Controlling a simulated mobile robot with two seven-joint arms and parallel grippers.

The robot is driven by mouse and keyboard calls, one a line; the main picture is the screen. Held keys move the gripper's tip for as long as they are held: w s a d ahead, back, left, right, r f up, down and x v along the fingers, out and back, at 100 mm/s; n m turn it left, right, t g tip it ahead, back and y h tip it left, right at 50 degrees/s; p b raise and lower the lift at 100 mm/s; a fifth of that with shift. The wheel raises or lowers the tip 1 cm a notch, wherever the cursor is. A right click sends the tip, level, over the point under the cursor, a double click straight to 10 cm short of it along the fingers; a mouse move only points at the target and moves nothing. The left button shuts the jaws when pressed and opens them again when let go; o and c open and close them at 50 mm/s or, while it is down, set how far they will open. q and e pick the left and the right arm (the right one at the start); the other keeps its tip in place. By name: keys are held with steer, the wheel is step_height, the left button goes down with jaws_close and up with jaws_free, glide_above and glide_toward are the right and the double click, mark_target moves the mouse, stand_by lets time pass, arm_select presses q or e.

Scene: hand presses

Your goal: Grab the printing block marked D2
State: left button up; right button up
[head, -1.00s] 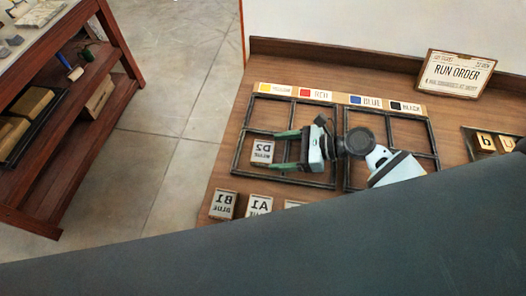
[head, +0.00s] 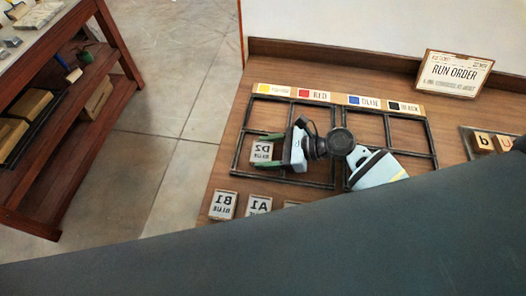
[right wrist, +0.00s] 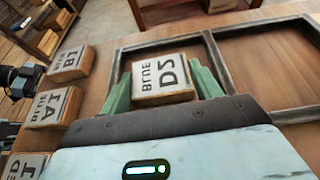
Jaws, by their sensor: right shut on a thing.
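My left gripper is not seen.
The B1 block (head: 223,205) and A1 block (head: 258,205) stand just in front of the frame. A strip of colour labels (head: 319,95) runs behind it. A run order sign (head: 454,74) stands back right. A side shelf (head: 75,150) is at left.

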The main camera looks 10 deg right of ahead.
mark_target(267, 153)
steer(key=shift+r, duration=0.15)
steer(key=shift+r, duration=0.3)
steer(key=r, duration=0.3)
steer(key=shift+s+p, duration=0.2)
steer(key=shift+p, duration=0.2)
steer(key=s, duration=0.9)
steer(key=s+r+p, duration=0.1)
steer(key=s, duration=0.4)
steer(key=shift+s+a, duration=0.15)
steer(key=shift+a, duration=0.2)
steer(key=shift+s, duration=0.7)
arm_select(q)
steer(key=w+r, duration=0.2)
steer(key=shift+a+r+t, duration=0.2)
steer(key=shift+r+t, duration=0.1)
